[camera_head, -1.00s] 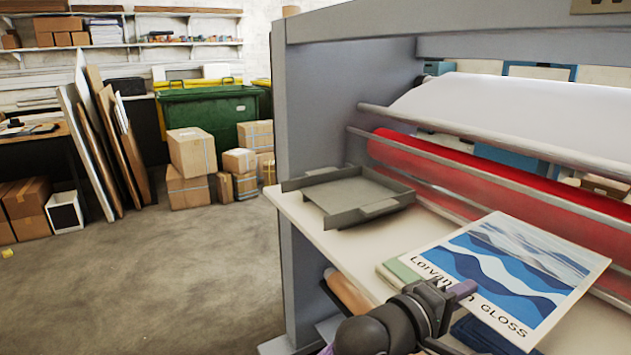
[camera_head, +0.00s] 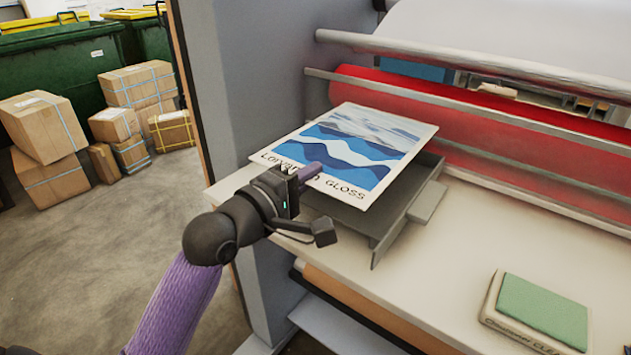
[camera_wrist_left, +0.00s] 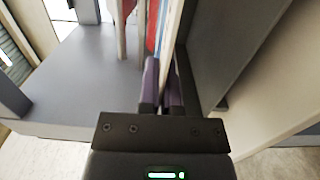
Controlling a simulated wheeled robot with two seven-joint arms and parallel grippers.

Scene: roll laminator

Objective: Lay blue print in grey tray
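The blue print (camera_head: 355,150), a white-bordered sheet with blue waves and the word GLOSS, is held flat over the grey tray (camera_head: 428,200). My left gripper (camera_head: 308,174) is shut on its near-left edge. The print also shows edge-on between the purple fingers in the left wrist view (camera_wrist_left: 164,42). The tray sits on the laminator's pale bed, and its near and right walls show past the print. The print hides most of the tray floor; I cannot tell whether the print touches it. My right gripper is not in view.
The red roller (camera_head: 470,128) and metal bars run behind the tray. A grey side panel (camera_head: 235,85) stands to its left. A green-topped box (camera_head: 540,308) lies on the bed (camera_head: 465,245) at the lower right. The bed between is clear. Cardboard boxes (camera_head: 45,125) stand on the floor at left.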

